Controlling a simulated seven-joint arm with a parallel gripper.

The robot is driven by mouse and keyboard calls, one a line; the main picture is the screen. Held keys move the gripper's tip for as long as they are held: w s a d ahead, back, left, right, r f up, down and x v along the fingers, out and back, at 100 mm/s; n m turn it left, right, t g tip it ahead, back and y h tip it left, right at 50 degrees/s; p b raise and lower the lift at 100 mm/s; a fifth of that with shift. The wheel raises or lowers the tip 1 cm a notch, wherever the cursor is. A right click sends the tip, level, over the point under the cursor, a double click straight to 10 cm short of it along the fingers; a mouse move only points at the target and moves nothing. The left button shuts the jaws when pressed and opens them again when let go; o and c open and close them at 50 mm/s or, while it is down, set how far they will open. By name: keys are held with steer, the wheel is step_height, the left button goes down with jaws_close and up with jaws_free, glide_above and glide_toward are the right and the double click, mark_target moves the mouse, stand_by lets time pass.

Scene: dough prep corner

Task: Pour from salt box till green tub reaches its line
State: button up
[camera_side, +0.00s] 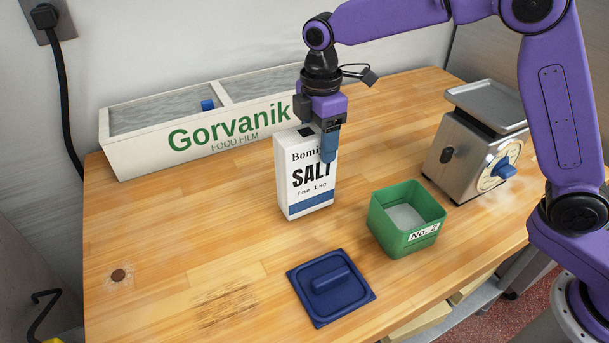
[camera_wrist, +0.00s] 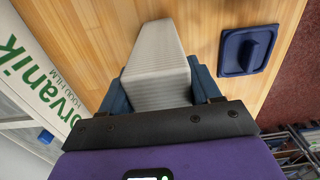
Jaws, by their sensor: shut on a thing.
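The white salt box (camera_side: 306,185), with a blue band and "SALT" lettering, is upright on the wooden table in the side view. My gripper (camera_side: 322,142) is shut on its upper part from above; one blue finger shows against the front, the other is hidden. In the wrist view the pale box (camera_wrist: 158,62) sits between both blue fingers (camera_wrist: 160,88). A dark patch shows near the box's top. The green tub (camera_side: 405,238), labelled "No. 2", stands to the right, open, with pale grey-white contents below its rim. I cannot make out a fill line.
A dark blue lid (camera_side: 348,308) lies in front of the tub, also visible in the wrist view (camera_wrist: 232,58). A metal scale (camera_side: 462,150) stands at the right. A white "Gorvanik" film box (camera_side: 150,158) is behind at left.

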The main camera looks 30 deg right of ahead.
steer(key=shift+r, duration=1.5)
